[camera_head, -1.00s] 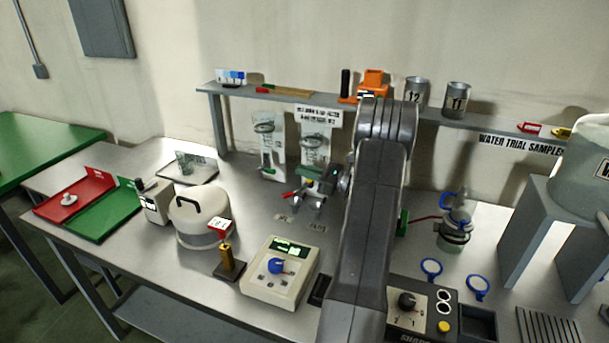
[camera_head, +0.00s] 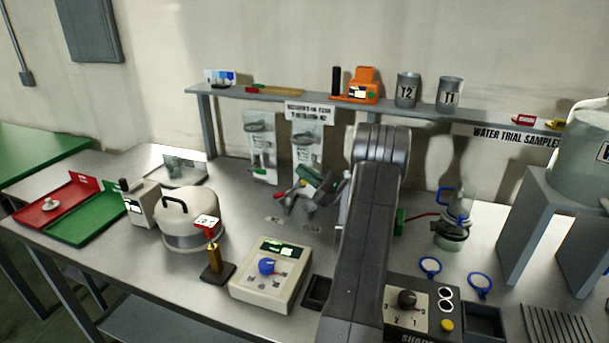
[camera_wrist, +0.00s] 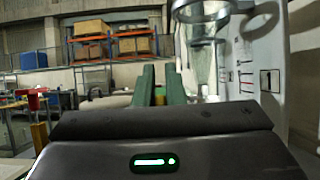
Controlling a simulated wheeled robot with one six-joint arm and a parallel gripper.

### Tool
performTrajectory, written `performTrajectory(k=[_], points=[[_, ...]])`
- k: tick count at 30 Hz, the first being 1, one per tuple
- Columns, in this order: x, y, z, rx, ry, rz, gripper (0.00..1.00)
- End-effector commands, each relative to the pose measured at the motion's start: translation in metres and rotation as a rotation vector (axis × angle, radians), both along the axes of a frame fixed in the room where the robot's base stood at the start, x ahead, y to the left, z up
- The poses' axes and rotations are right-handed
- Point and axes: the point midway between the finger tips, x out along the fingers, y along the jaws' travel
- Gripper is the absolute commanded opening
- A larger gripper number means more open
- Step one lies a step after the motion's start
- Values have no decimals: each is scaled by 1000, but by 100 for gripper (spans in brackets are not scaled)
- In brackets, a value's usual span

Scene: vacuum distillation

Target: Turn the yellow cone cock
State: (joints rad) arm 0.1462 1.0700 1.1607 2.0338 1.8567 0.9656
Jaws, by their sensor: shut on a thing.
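In the head view my gripper (camera_head: 319,184) is at the mid-back of the bench, in front of the two glass units. It is tilted, and my arm hides part of it. In the wrist view its two green fingers (camera_wrist: 161,86) stand close together. A small yellow piece, the cone cock (camera_wrist: 160,95), shows between them, and the gripper is shut on it. The fingers hide most of the cock, so its angle cannot be told. A red lever (camera_head: 280,195) shows just left of my gripper.
A glass unit on a white panel (camera_head: 258,147) stands behind, left of my gripper. A shelf (camera_head: 226,92) runs along the back. A white pot (camera_head: 188,222) and a control box with a blue knob (camera_head: 271,274) stand nearer. A flask (camera_head: 452,228) stands to the right.

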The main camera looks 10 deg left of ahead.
Motion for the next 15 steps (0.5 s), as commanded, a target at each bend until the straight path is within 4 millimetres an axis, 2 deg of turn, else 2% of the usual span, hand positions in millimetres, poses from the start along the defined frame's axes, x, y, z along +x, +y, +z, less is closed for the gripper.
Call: performTrajectory(k=[7, 8, 9, 15], points=[[0, 0, 1, 0, -1, -1, 0], [0, 0, 1, 0, -1, -1, 12], [0, 0, 1, 0, 0, 0, 19], [0, 0, 0, -1, 0, 0, 19]])
